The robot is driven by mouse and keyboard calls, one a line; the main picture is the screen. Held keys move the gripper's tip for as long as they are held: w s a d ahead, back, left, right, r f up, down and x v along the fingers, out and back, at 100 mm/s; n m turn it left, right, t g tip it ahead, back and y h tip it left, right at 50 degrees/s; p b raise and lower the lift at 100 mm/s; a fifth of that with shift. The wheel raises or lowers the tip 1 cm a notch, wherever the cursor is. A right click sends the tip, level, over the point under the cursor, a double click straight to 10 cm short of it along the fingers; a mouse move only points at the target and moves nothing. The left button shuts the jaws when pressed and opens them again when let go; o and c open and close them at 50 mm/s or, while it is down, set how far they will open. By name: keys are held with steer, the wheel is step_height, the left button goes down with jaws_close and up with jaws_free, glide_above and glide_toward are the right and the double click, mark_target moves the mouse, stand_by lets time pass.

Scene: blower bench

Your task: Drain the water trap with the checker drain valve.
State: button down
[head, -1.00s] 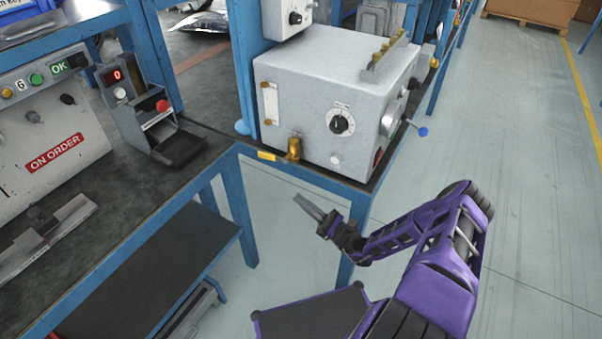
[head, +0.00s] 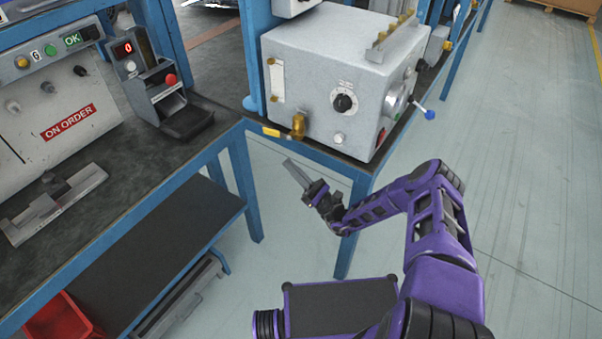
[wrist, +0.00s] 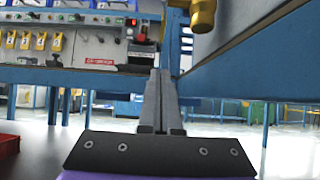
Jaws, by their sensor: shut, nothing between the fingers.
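The checker (head: 325,75) is a grey box on a blue bench, with a black dial (head: 344,102) on its front. A brass drain valve (head: 298,126) sticks out low at its front left, above a yellow label (head: 271,132). A brass fitting, apparently the same valve, shows at the top of the wrist view (wrist: 202,15). A clear sight tube with brass ends (head: 277,80), perhaps the water trap, is on the front left. My gripper (head: 288,163) is shut and empty, below and in front of the valve, apart from it. Its closed fingers also show in the wrist view (wrist: 161,75).
A blue-knobbed lever (head: 428,114) sticks out from the checker's right side. The bench edge (head: 335,160) is close beyond my gripper. On the left bench stand an "ON ORDER" panel (head: 60,110) and a small red-button unit (head: 155,90). A red bin (head: 62,318) is at lower left.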

mark_target(272, 135)
steer(key=w+a+r, duration=0.2)
steer(key=a+r, duration=0.1)
steer(key=r, duration=0.3)
steer(key=shift+w+a+r+p, duration=0.2)
steer(key=shift+w+r+p, duration=0.1)
steer(key=shift+p, duration=0.15)
steer(key=shift+w+a+r+b, duration=0.15)
steer(key=shift+r, duration=0.25)
steer(key=shift+w+a+r+b, duration=0.15)
steer(key=shift+r, duration=0.25)
